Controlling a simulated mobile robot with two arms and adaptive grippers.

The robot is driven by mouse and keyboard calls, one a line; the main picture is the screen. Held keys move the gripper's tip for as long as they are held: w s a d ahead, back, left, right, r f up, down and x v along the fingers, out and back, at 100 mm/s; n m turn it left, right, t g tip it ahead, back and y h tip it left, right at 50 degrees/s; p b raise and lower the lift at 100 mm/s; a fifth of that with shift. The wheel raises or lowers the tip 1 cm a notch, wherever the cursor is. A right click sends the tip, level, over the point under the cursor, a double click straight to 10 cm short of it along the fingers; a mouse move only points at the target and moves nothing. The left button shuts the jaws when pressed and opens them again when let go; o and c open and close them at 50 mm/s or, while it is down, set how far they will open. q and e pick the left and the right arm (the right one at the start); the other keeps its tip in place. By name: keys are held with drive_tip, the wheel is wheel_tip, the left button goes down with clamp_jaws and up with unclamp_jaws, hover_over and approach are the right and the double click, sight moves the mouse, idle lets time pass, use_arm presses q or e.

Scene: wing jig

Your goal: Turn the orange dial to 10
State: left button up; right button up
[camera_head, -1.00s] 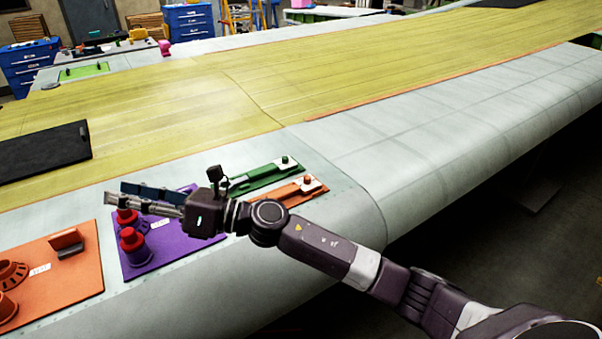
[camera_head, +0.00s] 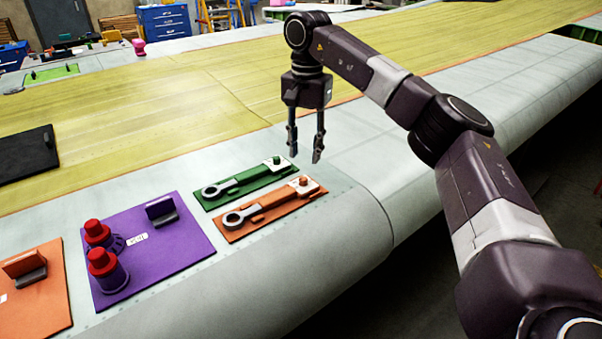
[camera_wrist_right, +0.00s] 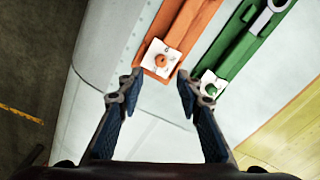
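The orange dial (camera_head: 303,181) is a small round knob on a white plate at the right end of an orange panel (camera_head: 232,234). In the right wrist view the dial (camera_wrist_right: 161,61) lies ahead of my fingertips, between their lines. My right gripper (camera_head: 305,155) points down with its fingers apart and empty, above the wing near the dial and not touching it. It also shows open in the right wrist view (camera_wrist_right: 158,82). The dial's markings are too small to read. My left gripper is not in view.
A green panel (camera_head: 230,198) with a similar green knob (camera_head: 276,160) lies right beside the orange one. A purple panel (camera_head: 185,243) with red-topped knobs is to the left, and another orange panel (camera_head: 50,310) lies farther left. Bare grey wing skin (camera_head: 345,215) lies to the right.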

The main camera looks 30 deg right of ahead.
sight(304, 178)
wheel_tip(304, 178, down, 7)
drive_tip(key=shift+a+f+p, duration=0.15)
drive_tip(key=shift+p, duration=0.75)
drive_tip(key=shift+c, duration=0.3)
clamp_jaws()
